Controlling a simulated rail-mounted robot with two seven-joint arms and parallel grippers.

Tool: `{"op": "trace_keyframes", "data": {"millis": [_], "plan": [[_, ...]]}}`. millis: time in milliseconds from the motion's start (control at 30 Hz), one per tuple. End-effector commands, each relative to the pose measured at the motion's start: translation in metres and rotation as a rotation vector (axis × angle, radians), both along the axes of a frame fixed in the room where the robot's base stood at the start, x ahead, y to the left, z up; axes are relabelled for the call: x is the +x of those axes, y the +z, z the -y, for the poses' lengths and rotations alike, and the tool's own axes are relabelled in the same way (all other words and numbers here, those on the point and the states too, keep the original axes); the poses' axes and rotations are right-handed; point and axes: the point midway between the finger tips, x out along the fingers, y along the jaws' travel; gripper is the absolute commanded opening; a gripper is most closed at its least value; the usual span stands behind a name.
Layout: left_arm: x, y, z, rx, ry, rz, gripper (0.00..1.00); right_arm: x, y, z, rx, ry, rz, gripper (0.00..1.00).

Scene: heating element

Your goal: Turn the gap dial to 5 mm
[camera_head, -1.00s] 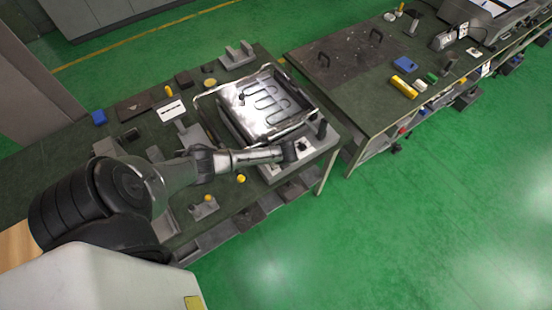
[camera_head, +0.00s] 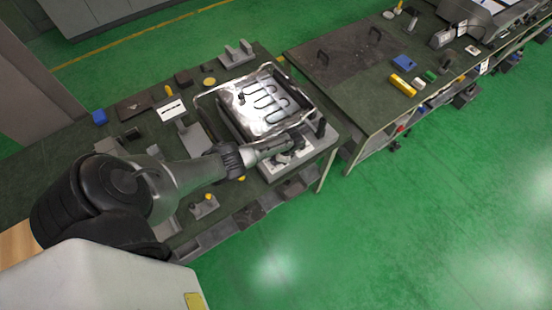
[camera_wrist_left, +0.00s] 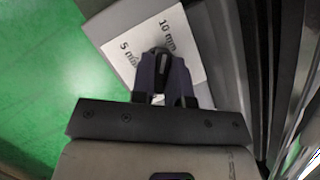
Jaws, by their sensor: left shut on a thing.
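The gap dial (camera_wrist_left: 158,56) is a small dark knob on a white label plate (camera_wrist_left: 190,50) marked "10 mm" and "5 mm" in the left wrist view. My left gripper (camera_wrist_left: 161,68) is shut on the dial, its two fingers on either side of it. The fingers hide part of the dial and the plate, and I cannot tell which mark the dial points to. In the head view my left gripper (camera_head: 292,146) is at the front right of the grey fixture (camera_head: 320,144). My right gripper is not in view.
A metal tray with a looped heating element (camera_head: 262,104) sits on the fixture behind the gripper. A dark upright post (camera_head: 321,128) stands close to its right. Small blocks and parts lie on the green bench to the left. A second bench (camera_head: 350,80) stands at the right.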

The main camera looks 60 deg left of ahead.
Motion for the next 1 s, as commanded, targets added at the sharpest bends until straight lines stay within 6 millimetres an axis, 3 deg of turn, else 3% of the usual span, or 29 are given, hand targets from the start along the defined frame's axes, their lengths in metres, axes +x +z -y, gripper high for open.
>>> {"op": "trace_keyframes", "data": {"millis": [500,1000], "plan": [[0.0008,-0.0001,-0.001,-0.001,0.361,0.0,0.0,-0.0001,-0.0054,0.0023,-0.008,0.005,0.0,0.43],[0.0005,0.0,-0.0015,0.0,0.456,0.0,0.0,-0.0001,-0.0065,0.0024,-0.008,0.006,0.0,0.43]]}}
